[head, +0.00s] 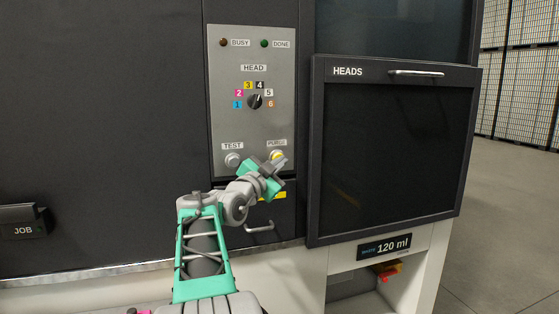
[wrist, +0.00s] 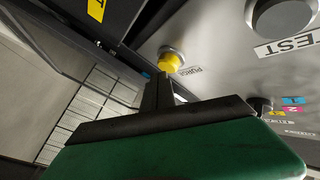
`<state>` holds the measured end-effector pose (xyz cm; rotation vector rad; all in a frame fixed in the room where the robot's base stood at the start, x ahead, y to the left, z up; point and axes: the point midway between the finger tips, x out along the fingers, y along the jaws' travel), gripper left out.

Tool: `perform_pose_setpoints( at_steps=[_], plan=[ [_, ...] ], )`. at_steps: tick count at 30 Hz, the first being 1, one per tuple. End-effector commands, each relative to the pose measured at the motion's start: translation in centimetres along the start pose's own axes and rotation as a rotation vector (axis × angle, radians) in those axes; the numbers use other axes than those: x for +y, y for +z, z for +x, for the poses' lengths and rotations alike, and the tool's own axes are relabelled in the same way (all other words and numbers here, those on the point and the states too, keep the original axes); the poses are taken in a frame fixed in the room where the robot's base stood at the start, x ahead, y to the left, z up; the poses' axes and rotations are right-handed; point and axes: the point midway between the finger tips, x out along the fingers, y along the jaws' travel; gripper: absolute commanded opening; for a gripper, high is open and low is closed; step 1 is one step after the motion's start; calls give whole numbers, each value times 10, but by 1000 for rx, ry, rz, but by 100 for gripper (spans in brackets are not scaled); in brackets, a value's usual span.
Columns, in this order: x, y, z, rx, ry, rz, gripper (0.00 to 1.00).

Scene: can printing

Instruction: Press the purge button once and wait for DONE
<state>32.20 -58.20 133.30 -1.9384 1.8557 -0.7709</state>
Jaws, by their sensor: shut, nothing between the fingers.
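The grey control panel (head: 232,125) carries the yellow purge button (head: 277,155) at its lower right, under the PURGE label. The button also shows in the wrist view (wrist: 170,63) as a yellow cap in a metal ring. My gripper (head: 279,163) is shut and empty, with its tips right at the button. In the wrist view the tips (wrist: 159,80) end just beside the yellow cap; I cannot tell whether they touch it. The BUSY lamp (head: 224,42) looks dark reddish brown and the DONE lamp (head: 264,43) dark green; both appear unlit.
The TEST button (head: 232,159) sits left of the purge button. The head selector knob (head: 255,101) is above, among numbered coloured labels. The HEADS door (head: 395,150) juts out on the right. A handle (head: 260,228) is below the panel, and a JOB holder (head: 23,225) is far left.

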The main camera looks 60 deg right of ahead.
Motion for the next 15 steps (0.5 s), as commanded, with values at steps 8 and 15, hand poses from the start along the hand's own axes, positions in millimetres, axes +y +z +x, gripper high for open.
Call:
perform_pose_setpoints(
  at_steps=[8,15],
  plan=[
    [-2,1,2,0,0,0,0],
    [-3,3,4,0,0,0,0]
  ],
)
